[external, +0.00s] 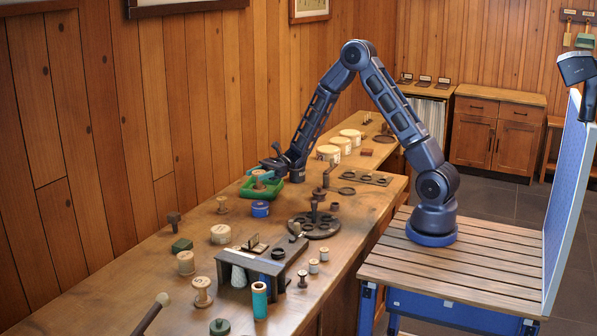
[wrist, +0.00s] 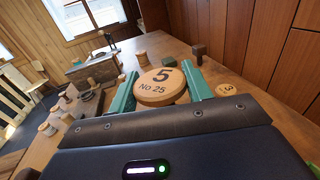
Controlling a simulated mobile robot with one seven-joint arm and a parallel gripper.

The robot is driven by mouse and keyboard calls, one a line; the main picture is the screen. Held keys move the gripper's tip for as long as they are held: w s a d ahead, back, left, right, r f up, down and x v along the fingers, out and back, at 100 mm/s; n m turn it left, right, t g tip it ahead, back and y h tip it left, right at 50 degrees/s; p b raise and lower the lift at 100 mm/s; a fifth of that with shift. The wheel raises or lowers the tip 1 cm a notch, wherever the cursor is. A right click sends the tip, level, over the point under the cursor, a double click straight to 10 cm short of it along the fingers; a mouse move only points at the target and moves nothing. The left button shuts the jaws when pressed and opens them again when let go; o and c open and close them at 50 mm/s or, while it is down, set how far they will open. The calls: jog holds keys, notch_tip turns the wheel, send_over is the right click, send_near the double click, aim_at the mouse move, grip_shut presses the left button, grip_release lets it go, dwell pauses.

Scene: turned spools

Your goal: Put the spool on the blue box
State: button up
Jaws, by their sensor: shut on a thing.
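In the external view the spool (external: 260,179) is partly covered by my gripper. I cannot tell whether its base touches the tray. A small round blue box (external: 260,209) stands on the bench just in front of the tray; it does not show in the wrist view.
A dark round rack (external: 318,228) is to the right of the blue box. Pale round boxes (external: 328,153) stand behind. A green box (external: 181,245) and several spools are nearer the camera.

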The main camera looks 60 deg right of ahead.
aim_at(259, 187)
jog(key=shift+f, duration=2.85)
jog(key=shift+f, duration=0.15)
jog(key=o, duration=1)
jog(key=shift+c, duration=0.2)
